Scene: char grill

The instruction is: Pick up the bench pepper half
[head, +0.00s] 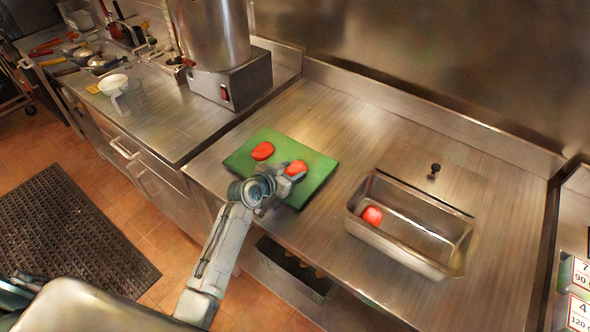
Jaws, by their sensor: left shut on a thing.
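A green cutting board (323,172) lies on the steel bench. One red pepper half (262,151) lies on its upper left part, clear of my gripper. A second red pepper half (296,168) is at the jaws of my left gripper (287,180), over the middle of the board. The left gripper is shut on this second half; its fingers hide part of it. I cannot tell whether the half still touches the board. A third red piece (372,215) lies in the steel pan at its left end. My right gripper is not in view.
The open steel pan (436,228) sits right of the board, with a lid with a black knob (434,170) behind it. A steel appliance (232,78) stands at the back left. A measuring jug (113,88) and utensils are on the far left counter. Bare bench lies behind the board.

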